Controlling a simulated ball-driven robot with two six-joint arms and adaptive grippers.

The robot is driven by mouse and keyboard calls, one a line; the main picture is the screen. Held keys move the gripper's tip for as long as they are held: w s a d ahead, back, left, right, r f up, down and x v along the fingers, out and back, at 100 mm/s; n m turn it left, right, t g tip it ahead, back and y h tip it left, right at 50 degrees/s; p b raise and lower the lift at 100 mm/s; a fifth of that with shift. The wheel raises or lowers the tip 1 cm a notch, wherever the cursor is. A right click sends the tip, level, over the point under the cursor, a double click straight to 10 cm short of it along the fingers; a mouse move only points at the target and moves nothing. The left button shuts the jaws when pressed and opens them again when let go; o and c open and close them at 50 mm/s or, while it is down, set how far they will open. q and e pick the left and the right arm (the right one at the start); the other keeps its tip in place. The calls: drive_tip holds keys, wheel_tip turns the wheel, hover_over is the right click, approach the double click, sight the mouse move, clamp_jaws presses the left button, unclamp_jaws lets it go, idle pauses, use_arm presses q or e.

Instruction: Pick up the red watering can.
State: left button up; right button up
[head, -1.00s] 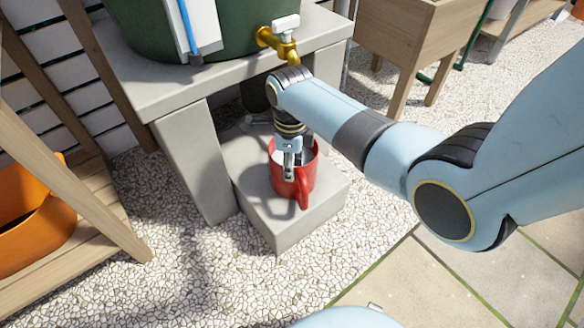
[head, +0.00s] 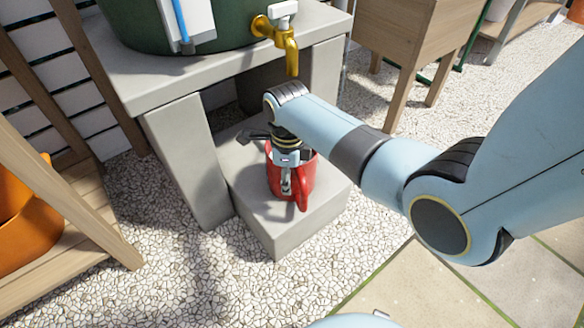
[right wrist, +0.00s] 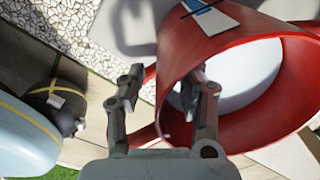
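The red watering can (head: 313,178) stands upright on a low concrete block under the brass tap, its handle (head: 301,192) facing me. My right gripper (head: 286,186) reaches down over the can at its handle side. In the right wrist view the can (right wrist: 232,52) fills the right, its open mouth showing a pale inside. There my right gripper (right wrist: 163,85) has its fingers spread, one outside the can and one over its mouth, with the can's wall between them. I see a gap by the left finger. The handle is partly hidden in that view. My left gripper is not in view.
The brass tap (head: 279,38) of the green barrel (head: 135,25) hangs above the block (head: 272,232). A concrete bench (head: 125,88) stands close around it. Orange pots (head: 25,240) sit on a wooden shelf at left. A wooden planter (head: 400,45) stands behind. Gravel in front is clear.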

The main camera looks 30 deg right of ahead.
clamp_jaws()
idle(0.3)
drive_tip(key=shift+w+r, duration=0.1)
drive_tip(key=shift+w, duration=0.05)
idle(0.3)
